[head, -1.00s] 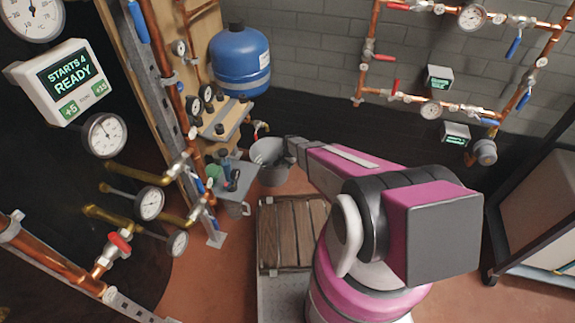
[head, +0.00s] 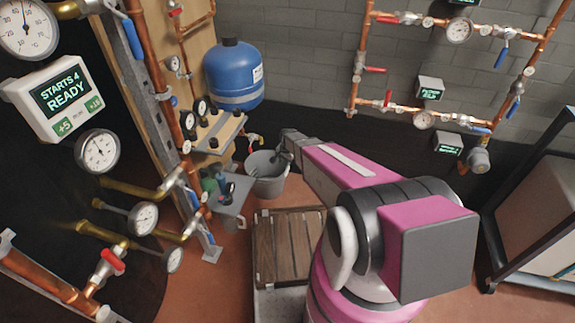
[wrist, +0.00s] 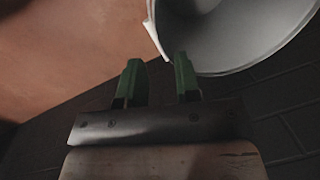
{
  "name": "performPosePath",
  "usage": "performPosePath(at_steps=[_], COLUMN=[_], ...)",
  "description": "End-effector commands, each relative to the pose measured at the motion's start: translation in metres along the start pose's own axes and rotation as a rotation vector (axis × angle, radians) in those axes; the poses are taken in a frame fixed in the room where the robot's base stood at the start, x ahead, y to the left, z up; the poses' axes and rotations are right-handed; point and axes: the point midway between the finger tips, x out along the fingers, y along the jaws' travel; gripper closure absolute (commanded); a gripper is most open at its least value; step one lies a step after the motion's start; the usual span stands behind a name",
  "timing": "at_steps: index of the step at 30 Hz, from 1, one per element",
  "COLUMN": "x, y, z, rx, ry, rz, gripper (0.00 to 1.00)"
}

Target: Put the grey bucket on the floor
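The grey bucket (head: 268,187) is upright below the small tap (head: 251,142), at the end of my arm in the head view. I cannot tell what bears its weight. In the wrist view the bucket (wrist: 235,45) fills the upper right, with its pale inside and rim edge showing. My gripper (wrist: 158,82) has its two green fingertips spread apart, with nothing seen held between them. The rim edge is just beyond the fingertips; contact is unclear. In the head view my gripper (head: 287,150) is at the bucket's right rim, its fingers hardly visible. The reddish floor (head: 183,290) shows around.
A grey stand (head: 230,192) with small items is just left of the bucket. A wooden slatted crate top (head: 288,248) lies in front. A blue tank (head: 233,75), pipes and gauges are behind and left. A dark-framed unit (head: 535,215) stands right.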

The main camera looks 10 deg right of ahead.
Motion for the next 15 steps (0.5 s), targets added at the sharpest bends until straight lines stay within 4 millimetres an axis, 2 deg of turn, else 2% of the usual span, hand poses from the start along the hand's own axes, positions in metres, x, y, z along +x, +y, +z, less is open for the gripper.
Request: performPosePath(at_steps=[2, 5, 12, 15], x=[-0.019, -0.060, -0.193, -0.237], y=[0.009, 0.029, 0.105, 0.135], z=[0.007, 0.021, 0.078, 0.102], rx=[-0.023, -0.092, -0.361, -0.465], ry=[0.001, 0.002, -0.006, -0.013], rz=[0.004, 0.014, 0.061, 0.082], gripper=[0.70, 0.70, 0.70, 0.70])
